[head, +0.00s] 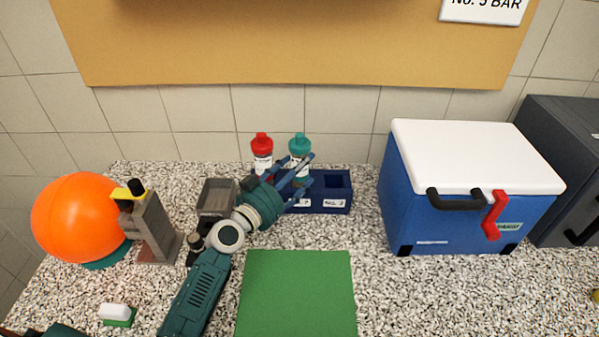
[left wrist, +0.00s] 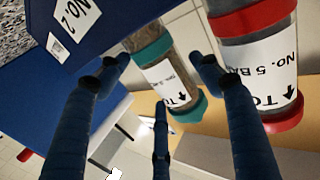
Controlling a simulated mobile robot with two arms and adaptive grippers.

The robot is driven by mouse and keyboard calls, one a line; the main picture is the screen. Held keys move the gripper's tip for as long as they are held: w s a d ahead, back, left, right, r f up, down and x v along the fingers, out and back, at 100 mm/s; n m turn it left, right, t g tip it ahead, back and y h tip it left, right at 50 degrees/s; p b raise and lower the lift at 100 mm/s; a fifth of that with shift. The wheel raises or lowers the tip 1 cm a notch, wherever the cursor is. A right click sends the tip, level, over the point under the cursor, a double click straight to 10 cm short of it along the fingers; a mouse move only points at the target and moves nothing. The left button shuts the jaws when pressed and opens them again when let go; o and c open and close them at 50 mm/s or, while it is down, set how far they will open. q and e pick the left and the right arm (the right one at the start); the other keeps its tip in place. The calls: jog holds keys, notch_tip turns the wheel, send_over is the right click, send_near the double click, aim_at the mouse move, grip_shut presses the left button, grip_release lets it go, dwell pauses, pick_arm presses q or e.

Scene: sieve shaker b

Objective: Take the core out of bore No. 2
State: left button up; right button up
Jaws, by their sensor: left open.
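The blue bore block (head: 343,205) stands at the back of the counter. A core with a teal cap (head: 299,143) stands upright in it, by the label that reads No. 2 in the left wrist view. A red-capped core (head: 262,146) stands to its left. The bore at the right end looks empty. My left gripper (head: 304,168) is open, with its fingers spread around the teal-capped core (left wrist: 165,78) in the left wrist view. I cannot tell whether they touch it. The red-capped core (left wrist: 258,60) is close beside one finger. My right gripper is not in view.
A blue cool box (head: 430,215) with a white lid stands at the right. A green mat (head: 296,295) lies in front of the block. An orange ball (head: 78,218), a grey stand (head: 153,230) and a grey open box (head: 217,195) are at the left.

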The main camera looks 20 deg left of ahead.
pick_arm(q)
jog(key=shift+x, duration=1.2)
jog(key=shift+s, duration=0.1)
jog(key=shift+c, duration=0.2)
jog(key=c, duration=1.3)
jog(key=shift+c, duration=0.7)
jog(key=shift+r, duration=0.2)
